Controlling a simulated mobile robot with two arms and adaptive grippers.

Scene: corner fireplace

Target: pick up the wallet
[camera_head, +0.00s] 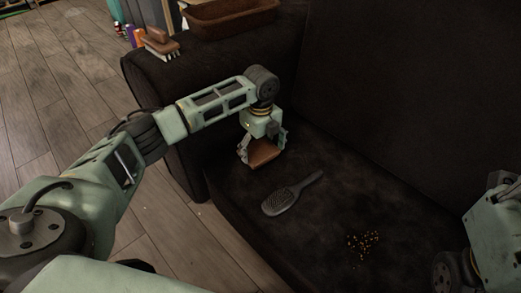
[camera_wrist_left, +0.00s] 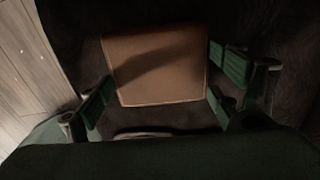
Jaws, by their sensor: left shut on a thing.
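The wallet (camera_head: 265,154) is a flat brown rectangle near the left end of the dark sofa seat (camera_head: 325,225). My left gripper (camera_head: 262,150) is shut on it from above, with a finger at either side. In the left wrist view the wallet (camera_wrist_left: 155,65) lies between the two fingers of my left gripper (camera_wrist_left: 160,85), its broad face toward the camera. I cannot tell whether it is clear of the seat. Part of my right arm shows at the right edge of the head view, but its fingers are not visible.
A dark hairbrush (camera_head: 290,195) lies on the seat beside the wallet. Small golden bits (camera_head: 363,242) are scattered further right. A brown tray (camera_head: 232,20) and a brown-topped brush (camera_head: 160,42) sit on the sofa arm. The seat between hairbrush and backrest is clear.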

